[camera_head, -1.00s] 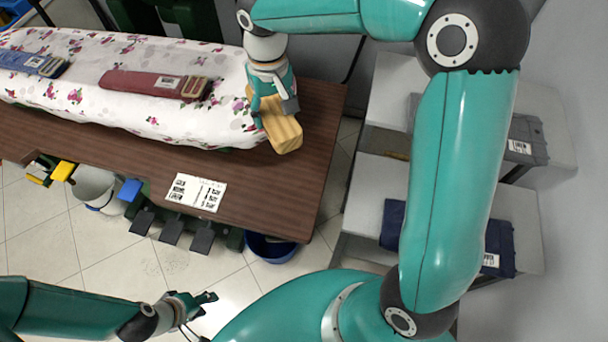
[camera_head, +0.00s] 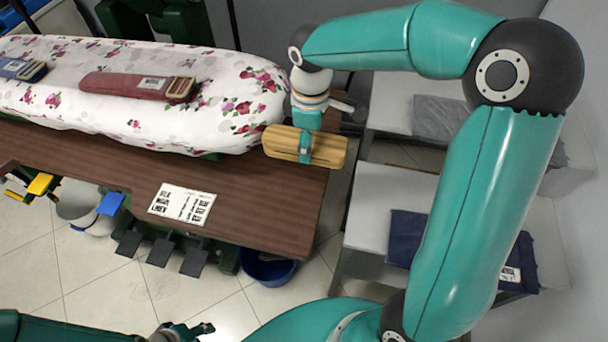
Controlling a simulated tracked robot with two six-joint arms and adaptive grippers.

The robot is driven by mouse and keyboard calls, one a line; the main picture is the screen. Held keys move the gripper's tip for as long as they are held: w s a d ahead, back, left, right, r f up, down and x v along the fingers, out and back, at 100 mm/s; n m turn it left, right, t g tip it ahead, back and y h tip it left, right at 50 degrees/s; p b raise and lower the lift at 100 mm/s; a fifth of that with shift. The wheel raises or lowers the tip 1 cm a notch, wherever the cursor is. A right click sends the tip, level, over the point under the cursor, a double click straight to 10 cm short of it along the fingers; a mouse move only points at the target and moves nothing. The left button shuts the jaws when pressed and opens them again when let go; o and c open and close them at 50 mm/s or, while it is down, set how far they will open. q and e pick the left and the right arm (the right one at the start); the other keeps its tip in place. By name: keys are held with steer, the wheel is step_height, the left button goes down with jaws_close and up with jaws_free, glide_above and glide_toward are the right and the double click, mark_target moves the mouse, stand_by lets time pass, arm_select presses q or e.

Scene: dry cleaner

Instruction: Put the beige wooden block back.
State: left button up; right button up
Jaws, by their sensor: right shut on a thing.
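The beige wooden block (camera_head: 330,149) is in my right gripper (camera_head: 305,150), which is shut around its middle. The block lies lengthwise left to right at the right end of the brown table (camera_head: 250,215), just off the end of the floral padded board (camera_head: 140,90). I cannot tell whether it touches the tabletop or is held above it. My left gripper (camera_head: 190,330) is low at the bottom edge, far from the block and partly cut off; its fingers are too small to read.
A red folded strap-like item (camera_head: 135,86) and a blue one (camera_head: 22,69) lie on the padded board. A printed sheet (camera_head: 182,204) lies on the table's front. A grey shelf (camera_head: 375,205) with a navy folded cloth (camera_head: 405,232) stands at right. A blue bucket (camera_head: 268,268) is on the floor.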

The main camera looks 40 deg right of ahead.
mark_target(308, 181)
step_height(308, 181, down, 11)
steer(key=shift+f, duration=0.2)
stand_by(0.3)
steer(key=o, duration=1)
step_height(308, 181, up, 12)
steer(key=shift+r, duration=0.1)
stand_by(0.4)
